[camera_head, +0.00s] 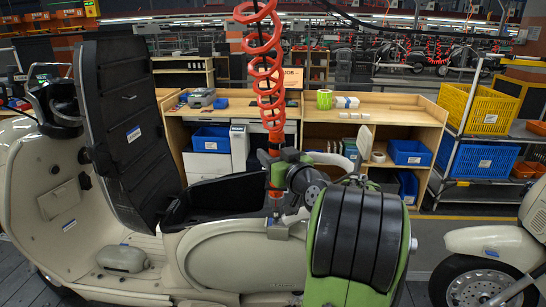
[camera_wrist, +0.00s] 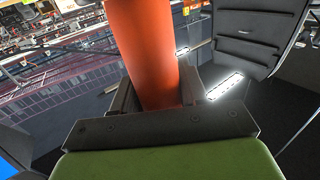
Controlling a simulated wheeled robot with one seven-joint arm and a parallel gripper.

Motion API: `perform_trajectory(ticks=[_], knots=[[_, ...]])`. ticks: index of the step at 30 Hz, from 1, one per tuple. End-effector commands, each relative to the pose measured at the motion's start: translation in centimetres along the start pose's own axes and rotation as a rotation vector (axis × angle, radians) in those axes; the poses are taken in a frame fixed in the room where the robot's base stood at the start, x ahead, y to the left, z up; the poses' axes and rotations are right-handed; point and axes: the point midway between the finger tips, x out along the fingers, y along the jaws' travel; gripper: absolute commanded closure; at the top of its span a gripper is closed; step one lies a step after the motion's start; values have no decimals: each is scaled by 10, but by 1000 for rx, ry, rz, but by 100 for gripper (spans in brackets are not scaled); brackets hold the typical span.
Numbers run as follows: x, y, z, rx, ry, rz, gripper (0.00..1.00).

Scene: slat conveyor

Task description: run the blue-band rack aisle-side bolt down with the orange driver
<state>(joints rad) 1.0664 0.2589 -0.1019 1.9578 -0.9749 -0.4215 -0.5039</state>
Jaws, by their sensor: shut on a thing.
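The orange driver (camera_head: 276,178) hangs upright below a red coiled hose (camera_head: 265,65) in the head view. My gripper (camera_head: 280,166) is shut on it. In the wrist view the driver's orange body (camera_wrist: 143,45) stands between the dark jaws (camera_wrist: 155,98). The driver's lower end is above a small grey bracket (camera_head: 277,229) on the flank of a cream scooter (camera_head: 235,255). I cannot tell whether its tip touches anything. I cannot make out a blue band or the aisle-side bolt; my arm covers part of the scooter's rear.
The scooter's black seat (camera_head: 125,130) is raised at the left. A wooden workbench (camera_head: 340,113) with blue bins (camera_head: 408,152) stands behind. A cart with a yellow crate (camera_head: 478,110) is at the right, near another scooter (camera_head: 495,245).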

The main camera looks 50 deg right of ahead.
Motion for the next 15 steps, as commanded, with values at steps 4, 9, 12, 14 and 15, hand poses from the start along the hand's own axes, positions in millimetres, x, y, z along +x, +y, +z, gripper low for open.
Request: perform_trajectory(ticks=[4,9,12,14,15], knots=[[0,0,-12,-2,2,1,100],[0,0,-28,-2,0,2,100],[0,0,-37,-3,1,2,100],[0,0,-42,-3,2,2,100],[0,0,-46,-2,2,2,100]])
